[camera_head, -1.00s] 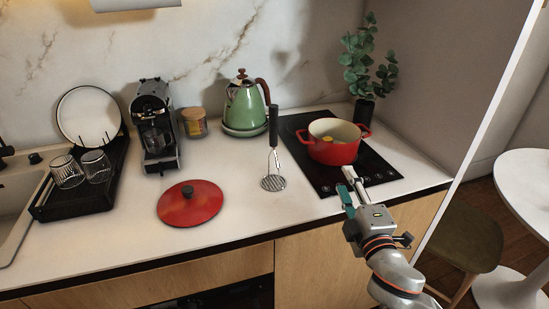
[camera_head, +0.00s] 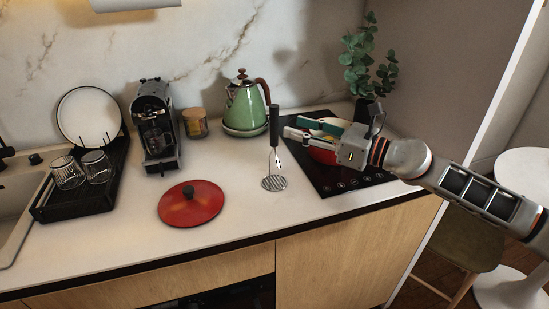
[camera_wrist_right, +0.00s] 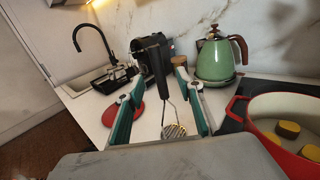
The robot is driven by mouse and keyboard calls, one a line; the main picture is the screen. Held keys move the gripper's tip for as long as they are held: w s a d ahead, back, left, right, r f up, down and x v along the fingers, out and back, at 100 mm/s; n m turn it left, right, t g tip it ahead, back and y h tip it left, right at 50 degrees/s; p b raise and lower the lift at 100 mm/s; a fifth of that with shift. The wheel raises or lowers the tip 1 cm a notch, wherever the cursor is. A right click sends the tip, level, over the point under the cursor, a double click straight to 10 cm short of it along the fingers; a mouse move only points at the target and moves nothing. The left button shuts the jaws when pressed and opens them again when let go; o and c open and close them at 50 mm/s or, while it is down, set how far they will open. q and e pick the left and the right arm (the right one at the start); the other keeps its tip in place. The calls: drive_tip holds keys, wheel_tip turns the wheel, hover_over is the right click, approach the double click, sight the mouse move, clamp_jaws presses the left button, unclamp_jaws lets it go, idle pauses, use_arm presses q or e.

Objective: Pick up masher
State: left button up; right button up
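The masher (camera_head: 274,150) stands upright on the white counter, with a black handle on top and a round perforated head at the bottom. It also shows in the right wrist view (camera_wrist_right: 164,85), between the fingers and beyond them. My right gripper (camera_head: 293,128) comes in from the right over the red pot, its fingers pointing left at the masher's handle. In the right wrist view the gripper (camera_wrist_right: 158,88) is open, with a green-padded finger on each side. I cannot tell whether it touches the masher. My left gripper is not in view.
The red pot (camera_head: 322,156) stands on the black hob (camera_head: 348,180) under my right gripper. A red lid (camera_head: 190,204) lies left of the masher. A green kettle (camera_head: 243,104) stands behind it, beside a jar (camera_head: 195,123) and a coffee machine (camera_head: 155,125). The front counter is clear.

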sight(278, 124)
drive_tip(key=x, duration=0.3)
drive_tip(key=p+x, duration=0.1)
drive_tip(key=x, duration=0.3)
drive_tip(key=shift+a+f, duration=0.25)
drive_tip(key=shift+a, duration=0.15)
clamp_jaws()
